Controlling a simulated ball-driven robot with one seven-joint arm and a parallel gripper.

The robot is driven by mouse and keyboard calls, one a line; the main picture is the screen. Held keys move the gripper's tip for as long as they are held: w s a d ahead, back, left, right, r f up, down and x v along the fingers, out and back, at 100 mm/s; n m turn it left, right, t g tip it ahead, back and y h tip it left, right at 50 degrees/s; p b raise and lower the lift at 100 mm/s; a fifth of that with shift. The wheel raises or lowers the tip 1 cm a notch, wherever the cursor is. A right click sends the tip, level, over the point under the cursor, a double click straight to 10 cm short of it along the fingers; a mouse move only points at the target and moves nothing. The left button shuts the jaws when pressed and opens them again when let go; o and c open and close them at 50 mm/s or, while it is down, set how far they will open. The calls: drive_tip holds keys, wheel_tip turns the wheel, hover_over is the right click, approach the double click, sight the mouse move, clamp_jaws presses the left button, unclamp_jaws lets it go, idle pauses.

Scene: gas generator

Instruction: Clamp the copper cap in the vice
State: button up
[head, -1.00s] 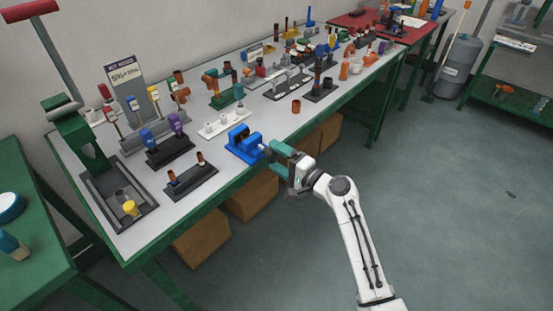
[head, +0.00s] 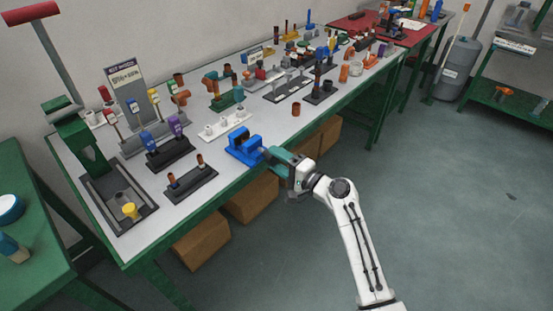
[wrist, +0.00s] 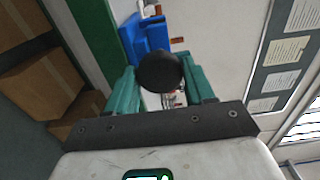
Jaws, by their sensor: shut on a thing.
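The blue vice (head: 244,147) stands at the front edge of the workbench, and its blue body shows ahead in the wrist view (wrist: 147,38). My gripper (head: 268,153) is at the vice's front end, with its green fingers pointing at it. In the wrist view a dark round end, apparently the vice handle (wrist: 160,72), lies between the fingers, and my gripper is shut on it. It hides part of the vice. A small dark brown patch shows between the vice jaws; I cannot tell for sure that it is the copper cap.
A white holder (head: 224,125) and a dark rack with copper pieces (head: 190,184) stand near the vice. Cardboard boxes (head: 251,198) are under the bench. The floor at the right is clear.

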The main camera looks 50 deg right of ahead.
drive_tip(key=shift+m+p, duration=0.95)
drive_tip(key=shift+m, duration=0.25)
drive_tip(key=shift+f+m+p, duration=0.1)
drive_tip(key=shift+m+p, duration=1.1)
drive_tip(key=shift+m, duration=0.4)
drive_tip(key=o, duration=1.2)
drive_tip(key=s, duration=0.7)
drive_tip(key=shift+d, duration=0.1)
